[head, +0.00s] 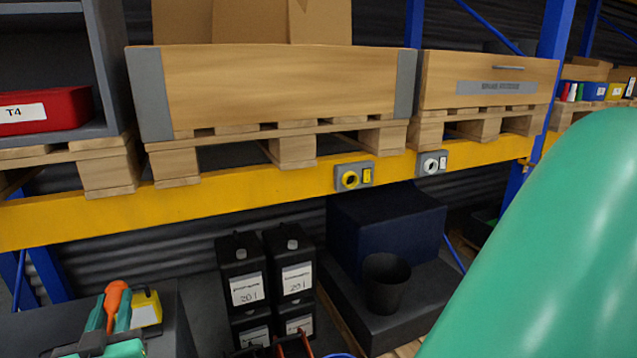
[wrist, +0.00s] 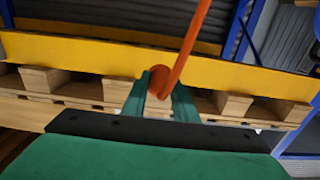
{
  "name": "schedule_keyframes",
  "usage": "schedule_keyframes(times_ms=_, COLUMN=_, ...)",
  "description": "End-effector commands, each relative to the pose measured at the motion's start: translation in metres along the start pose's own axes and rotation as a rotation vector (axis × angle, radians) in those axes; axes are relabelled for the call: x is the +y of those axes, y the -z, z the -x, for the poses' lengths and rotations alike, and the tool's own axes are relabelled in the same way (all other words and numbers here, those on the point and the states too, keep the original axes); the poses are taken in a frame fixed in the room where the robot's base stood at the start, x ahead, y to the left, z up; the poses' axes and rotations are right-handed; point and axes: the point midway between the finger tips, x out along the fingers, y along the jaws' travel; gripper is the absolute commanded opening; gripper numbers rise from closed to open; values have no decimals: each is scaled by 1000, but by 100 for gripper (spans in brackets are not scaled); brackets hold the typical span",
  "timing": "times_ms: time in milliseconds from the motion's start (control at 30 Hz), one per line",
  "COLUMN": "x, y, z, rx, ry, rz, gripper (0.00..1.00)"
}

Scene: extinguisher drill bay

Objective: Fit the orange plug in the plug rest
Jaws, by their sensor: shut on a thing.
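My gripper (head: 117,308) is at the lower left in the head view, its green fingers shut on the orange plug (head: 116,294). In the wrist view the plug (wrist: 159,84) sits between the fingertips (wrist: 160,98), and an orange cord runs up from it. The plug is held clear of the yellow beam (head: 250,196). Two grey fittings are on the beam: one with a yellow ring (head: 353,177), one with a white ring (head: 432,163). Both stand apart from the plug. I cannot tell whether either is the plug rest.
Wooden crates (head: 270,85) on pallets stand above the beam. Black canisters (head: 243,275), a dark cup (head: 386,282) and a dark blue box (head: 385,225) are below it. A yellow and white item (head: 147,309) is by the gripper. A green form blocks the right side.

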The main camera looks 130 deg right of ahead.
Motion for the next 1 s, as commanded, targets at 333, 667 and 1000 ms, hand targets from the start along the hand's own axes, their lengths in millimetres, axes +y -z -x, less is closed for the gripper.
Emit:
schedule_keyframes(times_ms=333, x=-6, y=-1, z=-1, rx=0, ry=-2, rz=-1, gripper=0)
schedule_keyframes(times_ms=667, x=-26, y=-5, z=-1, rx=1, ry=-1, rz=-1, gripper=0)
schedule_keyframes(times_ms=1000, x=-46, y=-9, z=-1, rx=-1, ry=0, rz=-1, gripper=0)
